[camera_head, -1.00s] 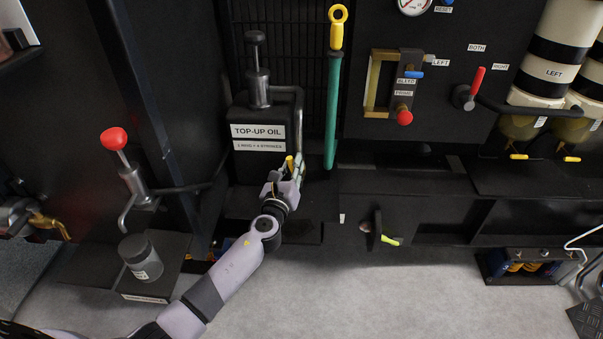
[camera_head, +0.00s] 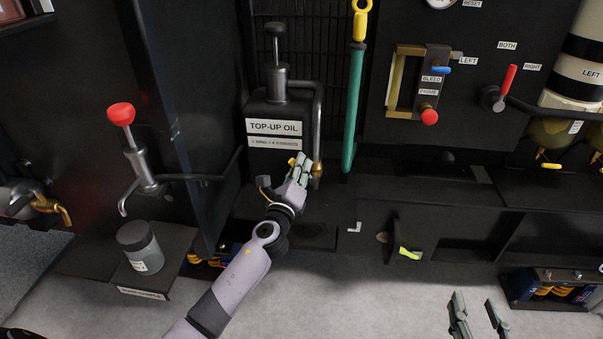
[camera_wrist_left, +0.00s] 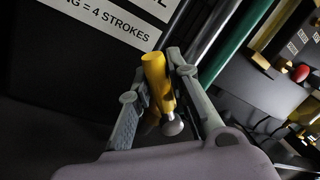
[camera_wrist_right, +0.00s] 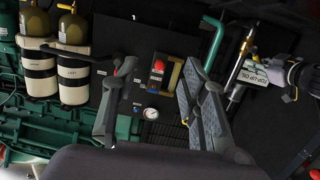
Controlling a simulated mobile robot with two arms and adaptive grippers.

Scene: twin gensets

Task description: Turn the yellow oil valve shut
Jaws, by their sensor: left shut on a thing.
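The yellow oil valve handle (camera_wrist_left: 158,85) stands between my left gripper's fingers in the left wrist view, with a round metal knob at its lower end. My left gripper (camera_head: 301,167) is shut on it, just below the TOP-UP OIL label (camera_head: 274,128). In the head view only a small yellow bit (camera_head: 292,162) of the handle shows beside the fingers; the rest is hidden by the hand. My right gripper (camera_head: 480,318) is open and empty at the bottom right of the head view. Its spread fingers also show in the right wrist view (camera_wrist_right: 160,110).
A black pump (camera_head: 277,80) and a green bar with a yellow ring (camera_head: 355,110) rise close behind the left hand. A red-knobbed pump (camera_head: 135,150) and a grey jar (camera_head: 141,248) stand at left. The grey floor (camera_head: 350,300) in front is clear.

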